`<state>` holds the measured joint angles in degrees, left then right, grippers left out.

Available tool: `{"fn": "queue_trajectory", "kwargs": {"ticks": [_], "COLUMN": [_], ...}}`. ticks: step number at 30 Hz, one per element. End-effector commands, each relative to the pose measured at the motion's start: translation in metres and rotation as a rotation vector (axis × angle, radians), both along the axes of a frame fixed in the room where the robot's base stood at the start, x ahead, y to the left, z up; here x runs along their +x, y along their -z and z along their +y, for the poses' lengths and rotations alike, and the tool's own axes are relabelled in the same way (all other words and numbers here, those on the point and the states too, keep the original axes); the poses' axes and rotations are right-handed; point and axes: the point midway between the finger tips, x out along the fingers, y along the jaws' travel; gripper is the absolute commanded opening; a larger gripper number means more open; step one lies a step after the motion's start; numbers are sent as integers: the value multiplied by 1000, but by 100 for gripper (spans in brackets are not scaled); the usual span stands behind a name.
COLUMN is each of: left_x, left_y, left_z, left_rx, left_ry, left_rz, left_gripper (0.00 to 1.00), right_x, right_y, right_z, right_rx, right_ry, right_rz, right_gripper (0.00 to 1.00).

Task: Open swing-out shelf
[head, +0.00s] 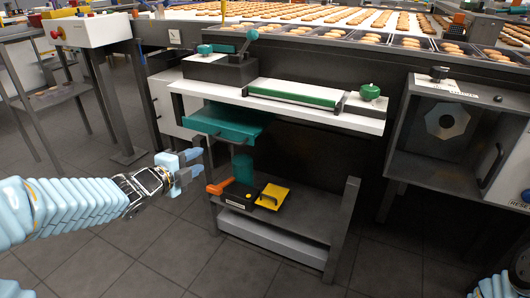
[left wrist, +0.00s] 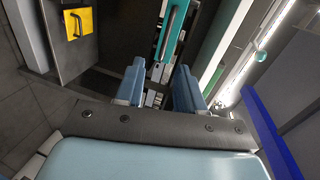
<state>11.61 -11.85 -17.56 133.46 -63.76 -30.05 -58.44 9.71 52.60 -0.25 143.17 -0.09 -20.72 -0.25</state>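A teal shelf-like panel (head: 238,121) with a dark bar handle sits under the white top of the workstation in the head view. I take it for the swing-out shelf, tucked under that top. Its teal face with the dark handle also shows in the left wrist view (left wrist: 170,38), just beyond the fingers. My left gripper (head: 194,168) is left of and a little below the panel, apart from it. Its two blue fingers stand apart with nothing between them, and they show in the left wrist view (left wrist: 158,88). My right gripper is out of view.
An orange handle (head: 219,187) and a yellow plate (head: 272,196) sit on the lower level, near the left gripper. The white top (head: 350,116) overhangs the teal panel. A grey cabinet (head: 450,170) stands at right.

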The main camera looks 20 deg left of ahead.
Motion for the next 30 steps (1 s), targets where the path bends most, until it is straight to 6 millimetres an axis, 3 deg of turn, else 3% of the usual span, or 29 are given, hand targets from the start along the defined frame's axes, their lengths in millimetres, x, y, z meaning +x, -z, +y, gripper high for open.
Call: {"fn": "queue_trajectory", "kwargs": {"ticks": [5,21,30], "left_x": [3,111,129], "left_y": [-8,15,19], "left_z": [5,-5,-6], "left_rx": [58,53,52], "left_ry": [8,8,6], "left_rz": [-29,-26,-27], "left_gripper": [38,38,38], "right_x": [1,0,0], "right_y": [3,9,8], "right_z": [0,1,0], "right_rx": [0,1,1], "right_ry": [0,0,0], "right_rz": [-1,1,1], "right_gripper": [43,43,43]}}
